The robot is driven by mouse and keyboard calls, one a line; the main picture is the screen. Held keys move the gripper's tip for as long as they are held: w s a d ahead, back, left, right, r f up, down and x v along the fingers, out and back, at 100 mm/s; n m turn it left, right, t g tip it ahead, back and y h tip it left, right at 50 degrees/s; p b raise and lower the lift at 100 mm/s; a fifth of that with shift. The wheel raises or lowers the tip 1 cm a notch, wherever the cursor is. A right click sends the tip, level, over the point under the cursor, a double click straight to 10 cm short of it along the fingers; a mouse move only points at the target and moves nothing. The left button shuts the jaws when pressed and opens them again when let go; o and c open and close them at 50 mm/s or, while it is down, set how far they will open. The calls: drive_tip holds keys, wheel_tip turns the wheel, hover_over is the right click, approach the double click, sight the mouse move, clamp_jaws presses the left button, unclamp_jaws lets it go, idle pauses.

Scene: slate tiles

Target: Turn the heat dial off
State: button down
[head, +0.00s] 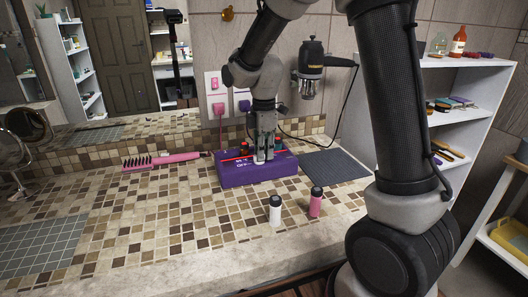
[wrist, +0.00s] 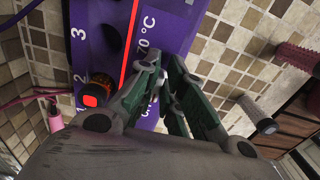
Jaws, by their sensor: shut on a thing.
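The purple heating unit (head: 236,178) sits on the tiled counter, and its top fills the upper middle of the wrist view (wrist: 178,22). It carries a red stripe, a "70 °C" marking and the numbers 1, 2 and 3. My gripper (head: 262,157) points down at the unit's top. In the wrist view its green-padded fingers (wrist: 164,72) close together over the panel beside the "°C" marking. They appear shut on the heat dial, which they mostly hide. The dial's pointer setting cannot be read.
A white bottle (head: 275,209) and a pink bottle (head: 316,201) stand in front of the unit. A pink brush (head: 160,160) lies left, a dark mat (head: 332,165) right. A hair dryer (head: 311,70) hangs behind.

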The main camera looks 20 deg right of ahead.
drive_tip(key=c, duration=1.5)
unclamp_jaws()
drive_tip(key=shift+c, duration=0.2)
drive_tip(key=shift+r, duration=0.15)
wheel_tip(320, 180, up, 12)
